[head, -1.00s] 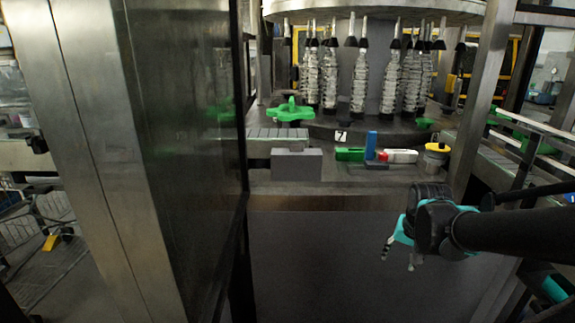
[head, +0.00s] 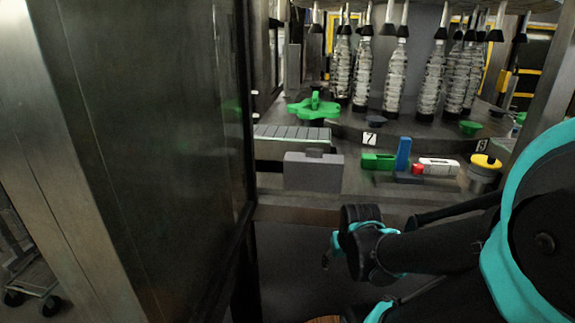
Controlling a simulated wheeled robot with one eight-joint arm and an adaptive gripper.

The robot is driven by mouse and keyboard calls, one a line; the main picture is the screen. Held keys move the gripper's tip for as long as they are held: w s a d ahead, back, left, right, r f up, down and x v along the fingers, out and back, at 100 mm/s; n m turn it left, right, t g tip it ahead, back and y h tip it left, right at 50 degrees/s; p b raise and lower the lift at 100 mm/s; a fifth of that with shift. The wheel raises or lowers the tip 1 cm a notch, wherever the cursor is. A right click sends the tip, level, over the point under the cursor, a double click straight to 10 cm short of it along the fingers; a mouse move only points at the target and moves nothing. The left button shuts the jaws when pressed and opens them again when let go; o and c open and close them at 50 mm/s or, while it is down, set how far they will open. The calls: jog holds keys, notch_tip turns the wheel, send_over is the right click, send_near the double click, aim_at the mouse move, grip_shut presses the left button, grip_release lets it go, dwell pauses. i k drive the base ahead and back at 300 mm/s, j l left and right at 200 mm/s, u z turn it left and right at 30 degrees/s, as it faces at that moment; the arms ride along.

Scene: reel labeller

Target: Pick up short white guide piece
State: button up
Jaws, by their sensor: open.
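The short white guide piece (head: 441,167) lies on the machine ledge, right of centre in the head view. A red knob (head: 417,169) is at its left end. My gripper (head: 329,257) is open and empty, below and in front of the ledge edge, to the left of the white piece and well apart from it. Its fingers point down and left and show only partly.
Beside the white piece stand a blue upright block (head: 403,153), a green block (head: 378,161) and a yellow-topped canister (head: 484,170). A grey box (head: 313,172) sits at the ledge's left. Bottles (head: 397,80) hang behind. A dark glass panel (head: 165,130) bounds the left.

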aim_at(432, 167)
jog(key=i+u, duration=0.1)
jog(key=l+z, duration=0.15)
jog(key=z, duration=0.35)
jog(key=k+l+z, duration=0.1)
jog(key=z, duration=0.4)
jog(key=k+j+z, duration=0.1)
jog(key=k, duration=0.3)
jog(key=i, duration=0.4)
